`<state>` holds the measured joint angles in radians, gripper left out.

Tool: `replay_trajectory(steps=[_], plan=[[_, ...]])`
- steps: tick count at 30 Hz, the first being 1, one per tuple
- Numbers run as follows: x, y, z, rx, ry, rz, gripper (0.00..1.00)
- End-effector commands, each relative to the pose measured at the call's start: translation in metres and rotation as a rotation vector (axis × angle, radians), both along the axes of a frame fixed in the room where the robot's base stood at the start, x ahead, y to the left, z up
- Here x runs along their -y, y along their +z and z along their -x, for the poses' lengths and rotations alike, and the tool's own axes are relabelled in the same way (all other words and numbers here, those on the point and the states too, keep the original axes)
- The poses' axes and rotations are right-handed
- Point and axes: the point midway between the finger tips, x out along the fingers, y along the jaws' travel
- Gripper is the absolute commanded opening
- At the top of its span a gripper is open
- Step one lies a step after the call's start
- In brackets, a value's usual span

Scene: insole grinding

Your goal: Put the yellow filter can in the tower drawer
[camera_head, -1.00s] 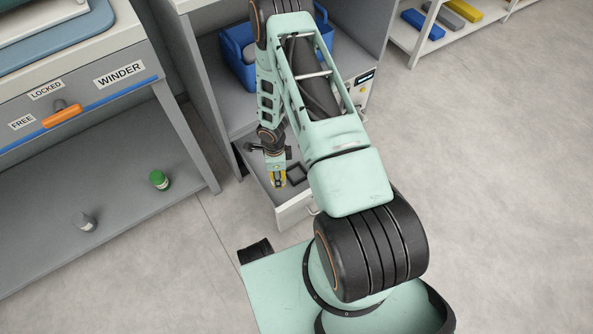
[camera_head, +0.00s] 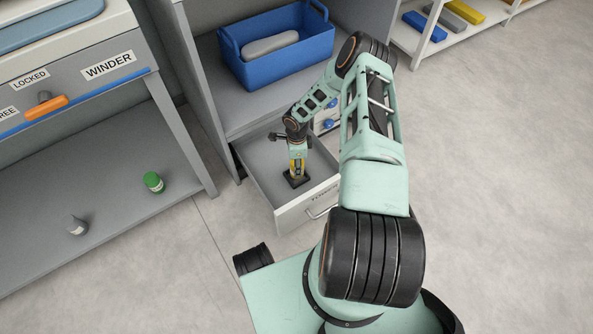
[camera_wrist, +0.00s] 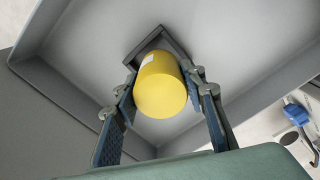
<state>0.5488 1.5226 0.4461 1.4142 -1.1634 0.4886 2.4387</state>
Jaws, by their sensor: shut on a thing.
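The yellow filter can (camera_wrist: 160,88) is between the two fingers of my gripper (camera_wrist: 163,100) in the wrist view. The gripper is shut on it. In the head view the can (camera_head: 295,172) shows as a small yellow patch below my gripper (camera_head: 296,170). The tower drawer (camera_head: 262,162) is pulled open, with a white front and a handle. A dark square holder (camera_wrist: 172,40) stands on the drawer floor. The can is over or in this holder; I cannot tell whether it touches the bottom.
A blue bin (camera_head: 275,62) with a grey object in it stands on the shelf above the drawer. A green-capped bottle (camera_head: 153,182) and a grey bottle (camera_head: 77,226) stand on the lower shelf of the winder bench (camera_head: 120,165). Open floor lies to the right.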

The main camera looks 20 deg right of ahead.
Motion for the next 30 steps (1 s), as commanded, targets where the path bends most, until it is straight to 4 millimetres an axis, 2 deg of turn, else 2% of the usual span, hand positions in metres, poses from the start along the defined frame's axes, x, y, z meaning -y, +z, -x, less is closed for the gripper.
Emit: replay_trajectory(steps=[1,4,16,17,21,30], plan=[[-0.002,-0.014,0.002,-0.002,-0.001,-0.003,0.08],[-0.002,-0.028,0.001,-0.001,-0.002,-0.002,0.08],[-0.002,-0.031,0.001,-0.001,0.000,-0.001,0.08],[-0.002,-0.032,0.001,0.000,0.000,-0.001,0.40],[-0.001,-0.031,0.001,-0.001,0.000,-0.001,0.56],[-0.001,-0.030,0.001,-0.001,-0.001,-0.001,0.56]])
